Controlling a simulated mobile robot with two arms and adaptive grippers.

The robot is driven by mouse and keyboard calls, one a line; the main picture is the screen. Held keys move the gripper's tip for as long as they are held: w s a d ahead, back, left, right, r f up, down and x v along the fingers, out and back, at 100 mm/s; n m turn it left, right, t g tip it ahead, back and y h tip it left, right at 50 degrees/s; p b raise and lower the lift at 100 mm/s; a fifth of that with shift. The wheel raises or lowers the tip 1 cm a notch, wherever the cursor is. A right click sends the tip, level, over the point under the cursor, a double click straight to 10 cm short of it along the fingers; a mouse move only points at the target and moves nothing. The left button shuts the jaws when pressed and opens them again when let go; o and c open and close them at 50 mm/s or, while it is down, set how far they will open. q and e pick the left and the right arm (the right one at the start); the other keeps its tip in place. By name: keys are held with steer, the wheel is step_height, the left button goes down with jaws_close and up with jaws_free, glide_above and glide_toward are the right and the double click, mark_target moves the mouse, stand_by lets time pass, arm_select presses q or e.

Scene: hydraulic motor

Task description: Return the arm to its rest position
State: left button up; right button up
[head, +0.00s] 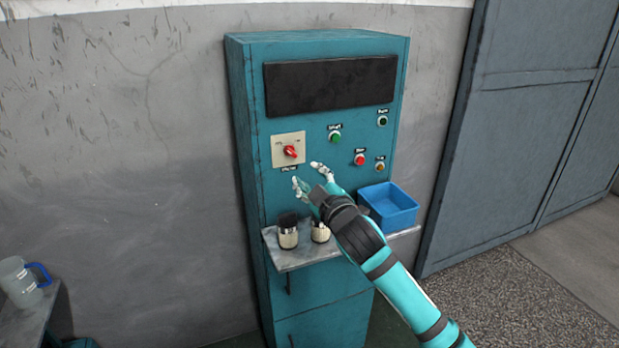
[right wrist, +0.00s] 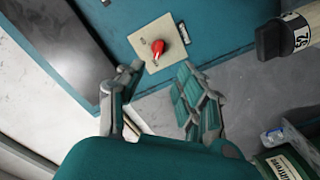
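My right arm (head: 390,275) comes in from the lower right in the head view. My right gripper (head: 307,176) is open and empty, with its fingers spread in front of the teal cabinet (head: 243,130). It is just below the red rotary switch (head: 290,151) on its beige plate. In the right wrist view the open gripper (right wrist: 160,92) shows a finger on each side, with the red switch (right wrist: 157,47) beyond the gap between them. The fingers look apart from the switch. My left gripper is not in view.
A shelf (head: 290,262) on the cabinet holds dark-topped cylinders (head: 288,232) and a blue bin (head: 388,205), close under my right arm. Green and red buttons (head: 360,159) are right of the switch. A jug (head: 20,283) stands at lower left. Grey doors (head: 530,110) are at right.

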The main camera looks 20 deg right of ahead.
steer(key=s+a+f+m+g, duration=0.1)
steer(key=s+f+g, duration=0.1)
steer(key=s+f, duration=0.35)
steer(key=s+f+m+g, duration=0.2)
steer(key=s+f, duration=0.1)
steer(key=f, duration=0.6)
steer(key=s+a+f+m+g, duration=0.15)
steer(key=s+f+g, duration=0.3)
steer(key=s, duration=0.65)
steer(key=s+d+f+m+g, duration=0.1)
steer(key=s+f+m+g, duration=0.15)
steer(key=s+f, duration=0.6)
steer(key=s+a+f+m+g, duration=0.15)
steer(key=s+g, duration=0.25)
steer(key=s, duration=0.9)
step_height(320, 180, down, 29)
steer(key=s+n, duration=0.1)
steer(key=s, duration=0.1)
steer(key=s+d+f+g, duration=0.2)
steer(key=s+d+f, duration=0.1)
steer(key=s+f, duration=1.1)
steer(key=shift+s+d+h, duration=0.2)
steer(key=shift+s+h, duration=0.1)
steer(key=shift+s, duration=0.45)
steer(key=shift+f, duration=0.1)
